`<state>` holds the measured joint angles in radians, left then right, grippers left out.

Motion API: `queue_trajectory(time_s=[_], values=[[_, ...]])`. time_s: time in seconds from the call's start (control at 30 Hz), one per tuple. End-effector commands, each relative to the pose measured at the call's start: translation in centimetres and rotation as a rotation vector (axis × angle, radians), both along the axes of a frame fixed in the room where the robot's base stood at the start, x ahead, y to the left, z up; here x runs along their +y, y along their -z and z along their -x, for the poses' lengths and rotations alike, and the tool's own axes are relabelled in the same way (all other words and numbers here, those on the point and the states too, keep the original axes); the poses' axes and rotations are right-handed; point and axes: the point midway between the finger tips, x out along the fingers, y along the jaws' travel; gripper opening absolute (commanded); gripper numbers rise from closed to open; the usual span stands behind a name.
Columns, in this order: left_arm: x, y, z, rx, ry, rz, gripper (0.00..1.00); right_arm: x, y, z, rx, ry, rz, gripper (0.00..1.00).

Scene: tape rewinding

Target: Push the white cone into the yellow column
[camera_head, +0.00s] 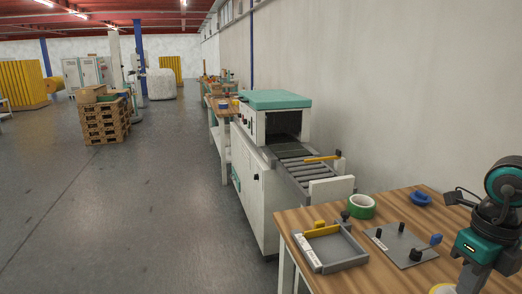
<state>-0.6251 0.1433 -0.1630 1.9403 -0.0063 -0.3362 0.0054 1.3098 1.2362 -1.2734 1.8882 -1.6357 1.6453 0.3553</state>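A yellow piece (443,289) shows at the bottom edge of the picture, on the right part of the wooden table. It is cut off, so I cannot tell whether it is the yellow column. A small pale piece beside it, under my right arm, is too cut off to identify as the white cone. My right arm comes in from the right, dark with teal parts, and reaches down over this spot. Its fingertips are not clearly visible, so I cannot tell whether the gripper is open or shut. My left gripper is not in view.
The wooden table (399,200) carries a grey tray (345,262) with a yellow-topped part, a grey plate (393,246) with black knobs and a blue knob, a green tape roll (361,206) and a blue piece (421,198). A roller conveyor machine (262,190) stands behind.

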Motion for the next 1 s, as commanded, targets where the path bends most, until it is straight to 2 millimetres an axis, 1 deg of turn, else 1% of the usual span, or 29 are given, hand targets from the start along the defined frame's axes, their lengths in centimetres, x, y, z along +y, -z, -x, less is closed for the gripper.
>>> queue_trajectory(time_s=[0.07,0.47,0.57,1.0], values=[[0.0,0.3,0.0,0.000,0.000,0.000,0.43,0.0,0.3,0.0,0.000,0.000,0.000,0.00],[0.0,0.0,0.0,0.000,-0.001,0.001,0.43,0.0,0.0,0.0,-0.001,0.000,0.000,0.00],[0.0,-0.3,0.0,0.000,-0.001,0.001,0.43,0.0,-0.4,0.0,-0.001,0.000,0.000,0.00],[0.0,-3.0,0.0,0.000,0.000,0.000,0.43,0.0,-4.0,0.0,-0.001,0.000,0.000,0.00]])
